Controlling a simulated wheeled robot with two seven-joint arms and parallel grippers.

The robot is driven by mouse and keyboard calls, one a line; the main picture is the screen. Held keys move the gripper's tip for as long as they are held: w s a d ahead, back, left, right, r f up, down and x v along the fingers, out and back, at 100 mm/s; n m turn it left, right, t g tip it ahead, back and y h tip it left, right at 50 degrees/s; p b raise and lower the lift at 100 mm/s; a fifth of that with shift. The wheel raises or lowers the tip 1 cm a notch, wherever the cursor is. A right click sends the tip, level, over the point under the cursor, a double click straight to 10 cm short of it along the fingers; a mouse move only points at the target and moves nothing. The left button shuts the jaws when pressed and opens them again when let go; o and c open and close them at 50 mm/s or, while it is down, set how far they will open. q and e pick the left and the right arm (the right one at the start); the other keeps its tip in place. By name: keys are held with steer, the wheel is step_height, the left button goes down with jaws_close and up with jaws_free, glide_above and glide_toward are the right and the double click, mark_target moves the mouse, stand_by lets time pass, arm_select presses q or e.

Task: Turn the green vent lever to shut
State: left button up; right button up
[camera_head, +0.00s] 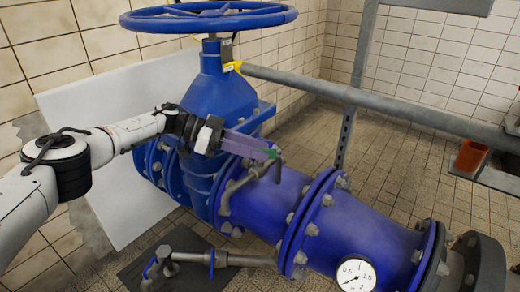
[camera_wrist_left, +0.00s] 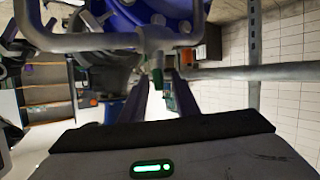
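The vent is a thin grey branch pipe (camera_head: 240,188) on top of the big blue pipe, bending up to a small valve. A small green part, seemingly the vent lever (camera_head: 271,153), shows at its upper end, right at my left fingertips. My left gripper (camera_head: 262,150) reaches in from the left with its purple fingers over the blue pipe. In the left wrist view, the fingers of this gripper (camera_wrist_left: 160,85) stand apart, with a little green and the grey valve seen between or beyond them. Whether a finger touches the lever I cannot tell. My right gripper is out of view.
A large blue handwheel (camera_head: 210,16) tops the blue gate valve (camera_head: 215,95) behind my left wrist. A grey rail (camera_head: 390,108) crosses behind. A pressure gauge (camera_head: 356,273) sits low on the pipe. A lower small pipe has a blue lever (camera_head: 212,262). The tiled floor at right is mostly clear.

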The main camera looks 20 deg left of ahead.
arm_select(q)
steer(key=v, duration=0.9)
steer(key=shift+r+p, duration=0.1)
steer(key=shift+p, duration=0.25)
